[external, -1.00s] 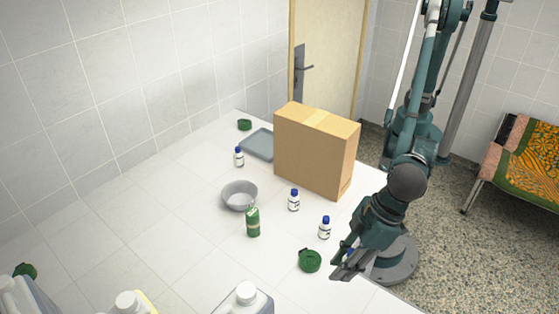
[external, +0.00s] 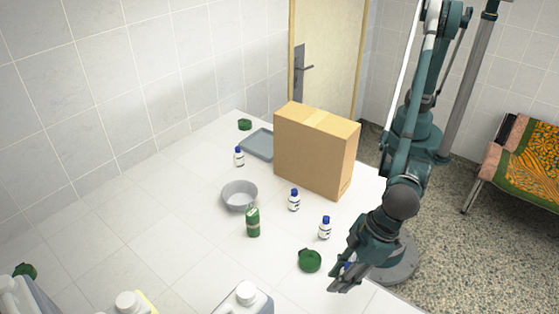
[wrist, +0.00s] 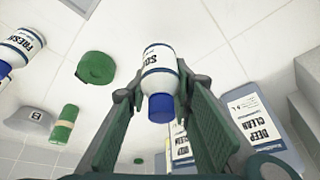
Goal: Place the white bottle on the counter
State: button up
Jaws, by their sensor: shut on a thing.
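My gripper (wrist: 160,90) is shut on a white bottle (wrist: 158,60) with a blue cap and dark lettering, with one finger at each side. In the wrist view the cap points toward the palm. In the external view my gripper (external: 340,283) is low at the counter's (external: 190,240) right edge and mostly hides the held bottle; only a bit of blue shows. I cannot tell whether the bottle touches the counter. Similar white bottles with blue caps stand on the counter: one near the gripper (external: 325,228), one by the box (external: 293,200), one farther back (external: 238,157).
A green tape-like roll (external: 309,260) lies just left of my gripper. A green can (external: 252,222), grey bowl (external: 240,195), cardboard box (external: 315,150) and grey tray (external: 257,144) are farther back. Large jugs (external: 245,300) line the front. The counter's left middle is clear.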

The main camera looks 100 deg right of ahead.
jog(key=shift+f, duration=1.3)
jog(key=shift+f, duration=1.9)
jog(key=shift+f, duration=0.15)
jog(key=o, duration=0.9)
jog(key=v, duration=1.2)
jog(key=shift+r, duration=0.25)
